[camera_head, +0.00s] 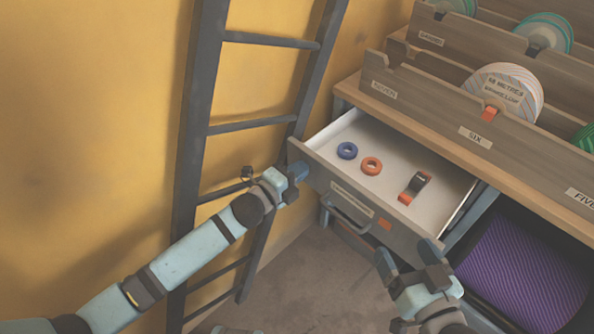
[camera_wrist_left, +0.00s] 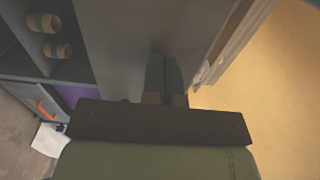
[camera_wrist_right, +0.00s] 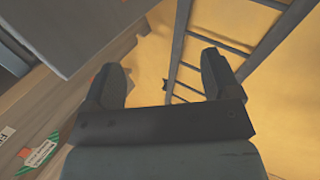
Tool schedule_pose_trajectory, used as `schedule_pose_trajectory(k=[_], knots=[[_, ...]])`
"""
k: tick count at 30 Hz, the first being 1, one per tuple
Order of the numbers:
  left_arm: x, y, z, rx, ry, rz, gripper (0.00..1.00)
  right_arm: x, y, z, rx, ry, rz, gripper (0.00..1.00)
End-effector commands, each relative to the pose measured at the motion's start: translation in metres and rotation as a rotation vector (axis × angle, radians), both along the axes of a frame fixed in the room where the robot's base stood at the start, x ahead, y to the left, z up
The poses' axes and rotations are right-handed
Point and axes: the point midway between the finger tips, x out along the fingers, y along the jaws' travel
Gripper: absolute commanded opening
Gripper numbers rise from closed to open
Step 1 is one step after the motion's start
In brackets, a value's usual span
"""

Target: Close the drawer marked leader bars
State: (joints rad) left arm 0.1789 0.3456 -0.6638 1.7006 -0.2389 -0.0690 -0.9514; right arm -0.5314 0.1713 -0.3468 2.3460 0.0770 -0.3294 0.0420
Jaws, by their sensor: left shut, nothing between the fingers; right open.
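The drawer (camera_head: 352,207) under the bench stands pulled out, with its white inside showing. Its front carries a label too small to read, a bar handle and an orange patch. Inside lie a blue ring (camera_head: 347,150), an orange ring (camera_head: 371,166) and a dark-and-orange item (camera_head: 413,187). My left gripper (camera_head: 298,169) is shut and empty at the left end of the drawer front; I cannot tell whether it touches. In the left wrist view its fingers (camera_wrist_left: 166,82) are together before a grey panel. My right gripper (camera_head: 408,256) is open and empty by the front's right end.
A dark ladder (camera_head: 250,124) leans on the yellow wall left of the drawer. Wooden racks with spools (camera_head: 508,92) stand on the bench above. A purple roll (camera_head: 525,270) fills an open bay at right. Floor is clear before the drawer.

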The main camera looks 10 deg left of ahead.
Motion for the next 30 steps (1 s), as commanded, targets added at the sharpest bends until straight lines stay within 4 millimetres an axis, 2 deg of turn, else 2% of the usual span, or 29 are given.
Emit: schedule_pose_trajectory(k=[5,14,17,21,27,30], knots=[[0.021,-0.016,0.001,-0.002,-0.002,-0.001,0.0,0.0,0.0,-0.001,-0.001,0.003,0.0,0.82],[0.081,-0.06,0.0,-0.002,-0.002,-0.001,0.0,-0.004,0.003,-0.005,0.021,-0.012,0.006,0.82],[0.102,-0.075,0.0,-0.002,-0.004,-0.001,0.0,-0.005,0.007,0.001,0.047,-0.046,0.014,0.82],[0.129,-0.095,-0.001,-0.002,-0.002,-0.002,0.0,-0.001,0.015,0.034,0.104,-0.166,0.042,0.82],[0.158,-0.115,-0.002,0.0,-0.001,0.0,0.0,-0.005,0.021,0.055,0.171,-0.261,0.064,0.82],[0.167,-0.122,-0.001,-0.001,-0.001,0.0,0.0,-0.005,0.022,0.053,0.178,-0.26,0.07,0.82]])
